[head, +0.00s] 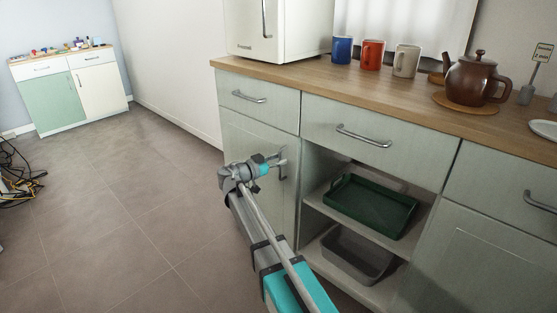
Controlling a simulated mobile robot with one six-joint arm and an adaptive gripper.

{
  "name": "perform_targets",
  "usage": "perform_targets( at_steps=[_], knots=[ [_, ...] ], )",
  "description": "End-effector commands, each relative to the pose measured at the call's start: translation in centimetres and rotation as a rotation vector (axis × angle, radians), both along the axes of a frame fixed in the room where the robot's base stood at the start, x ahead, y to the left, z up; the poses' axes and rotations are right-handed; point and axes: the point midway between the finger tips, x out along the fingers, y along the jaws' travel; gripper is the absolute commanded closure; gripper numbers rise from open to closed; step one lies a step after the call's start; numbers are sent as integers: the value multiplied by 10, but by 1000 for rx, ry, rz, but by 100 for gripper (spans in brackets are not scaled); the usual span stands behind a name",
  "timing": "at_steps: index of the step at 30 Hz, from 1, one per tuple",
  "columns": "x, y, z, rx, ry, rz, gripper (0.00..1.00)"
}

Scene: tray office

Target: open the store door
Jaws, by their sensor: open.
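A pale green cupboard door (240,142) sits below the left drawer of the near counter. It looks shut. Its upright metal handle (283,170) is near the door's right edge. My gripper (280,160) is open in front of this door, with its fingertips close to the handle. I cannot tell whether they touch it or have it between them. My wrist and arm hide the lower part of the door. No label in view names any door as the store door.
An open shelf bay right of the door holds a green tray (370,205) and a grey bin (354,257). Several mugs and a brown teapot (472,79) stand on the worktop (420,92). Cables (18,178) lie at the far left. The floor (125,205) left of the counter is clear.

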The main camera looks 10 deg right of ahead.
Motion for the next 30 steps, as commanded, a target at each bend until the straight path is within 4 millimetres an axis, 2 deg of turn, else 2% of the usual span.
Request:
perform_targets(
  at_steps=[6,15,23,30],
  knots=[
    [4,-9,0,0,0,1,50],
    [5,-10,0,0,0,1,50],
    [4,-10,0,0,0,0,99],
    [4,-10,0,0,0,-1,100]
  ],
)
